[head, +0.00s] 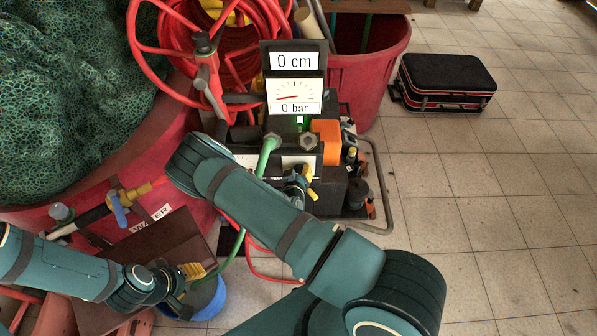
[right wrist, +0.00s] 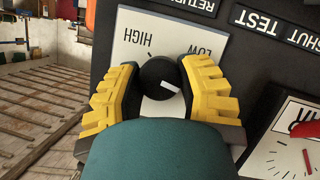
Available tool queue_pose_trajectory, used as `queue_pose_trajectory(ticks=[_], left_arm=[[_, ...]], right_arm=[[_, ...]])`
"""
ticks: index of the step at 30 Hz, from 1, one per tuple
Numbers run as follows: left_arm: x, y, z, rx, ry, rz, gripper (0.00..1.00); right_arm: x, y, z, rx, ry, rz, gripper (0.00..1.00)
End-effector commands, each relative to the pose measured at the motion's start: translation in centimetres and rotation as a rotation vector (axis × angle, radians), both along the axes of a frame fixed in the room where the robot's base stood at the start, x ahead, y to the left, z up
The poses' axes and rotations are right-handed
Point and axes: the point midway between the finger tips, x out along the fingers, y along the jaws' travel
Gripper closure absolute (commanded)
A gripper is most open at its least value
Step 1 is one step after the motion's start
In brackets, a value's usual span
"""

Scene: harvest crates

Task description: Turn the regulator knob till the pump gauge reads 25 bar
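The pump gauge (head: 295,92) stands upright in the head view. It reads "0 bar", with its red needle at the left. The black regulator knob (right wrist: 158,82) sits on a white HIGH/LOW plate (right wrist: 205,70) in the right wrist view. A white mark shows on the knob. My right gripper (right wrist: 160,85) has its yellow-backed fingers on both sides of the knob, seemingly against it. In the head view the right gripper (head: 307,184) is partly hidden by my arm at the pump's front. My left gripper (head: 190,278) is low at the left; its finger opening is unclear.
A "0 cm" display (head: 294,60) sits above the gauge. A red hose reel (head: 141,42) and green net (head: 60,110) are at the left. A red tub (head: 362,75) stands behind the pump; a black case (head: 447,72) lies on the floor.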

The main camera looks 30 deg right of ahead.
Motion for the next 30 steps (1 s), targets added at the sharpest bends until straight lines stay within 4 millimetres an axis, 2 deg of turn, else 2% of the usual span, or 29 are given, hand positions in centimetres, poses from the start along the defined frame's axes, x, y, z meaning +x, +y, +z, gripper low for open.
queue_pose_trajectory(ticks=[14,30], left_arm=[[-0.1,0.0,0.4,0.000,0.002,-0.001,0.53],[-0.2,0.0,1.0,-0.001,0.006,-0.001,0.53]], right_arm=[[-0.1,-0.2,0.0,0.093,-0.056,-0.005,0.99],[-0.2,-0.3,0.0,0.501,-0.307,-0.006,0.99]])
